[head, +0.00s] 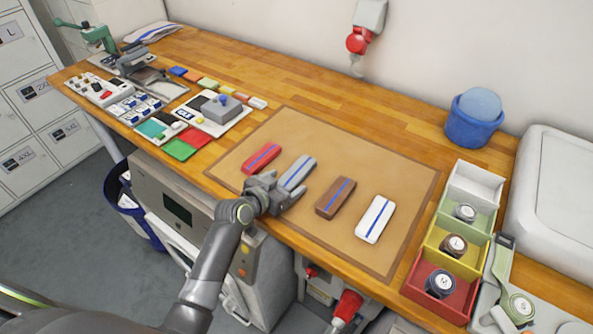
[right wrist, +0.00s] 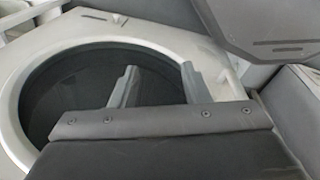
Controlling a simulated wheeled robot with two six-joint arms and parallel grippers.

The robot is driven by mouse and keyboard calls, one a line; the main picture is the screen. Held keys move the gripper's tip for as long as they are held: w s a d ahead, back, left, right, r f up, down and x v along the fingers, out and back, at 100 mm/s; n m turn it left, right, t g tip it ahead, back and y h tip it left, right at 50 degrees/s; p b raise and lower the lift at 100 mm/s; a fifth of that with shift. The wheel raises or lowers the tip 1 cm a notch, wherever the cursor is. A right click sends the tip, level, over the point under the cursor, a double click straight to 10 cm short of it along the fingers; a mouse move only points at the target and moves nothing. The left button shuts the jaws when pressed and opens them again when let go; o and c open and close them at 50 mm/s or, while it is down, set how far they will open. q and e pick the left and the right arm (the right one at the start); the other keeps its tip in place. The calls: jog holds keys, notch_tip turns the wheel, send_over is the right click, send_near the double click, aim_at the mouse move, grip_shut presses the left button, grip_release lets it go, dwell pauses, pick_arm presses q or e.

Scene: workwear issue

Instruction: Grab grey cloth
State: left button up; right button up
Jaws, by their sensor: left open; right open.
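The grey cloth (head: 297,171) is a folded grey bundle with a blue stripe, lying flat on the tan mat (head: 330,141) in a row with other folded cloths. My left gripper (head: 287,185) is open at the near end of the grey cloth, its fingers pointing towards it. I cannot tell whether the fingers touch the cloth, and its near end is partly hidden by them. My right gripper (right wrist: 160,84) is open and empty in the right wrist view, away from the cloths.
A red cloth (head: 262,157) lies left of the grey one; a brown cloth (head: 336,198) and a white cloth (head: 375,219) lie right. Boxes with round items, including a red box (head: 416,284), stand right of the mat. A blue tub (head: 471,131) is behind. The mat's far half is clear.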

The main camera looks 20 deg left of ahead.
pick_arm(q)
jog(key=c, duration=1.1)
jog(key=shift+o, duration=0.2)
jog(key=shift+r, duration=0.15)
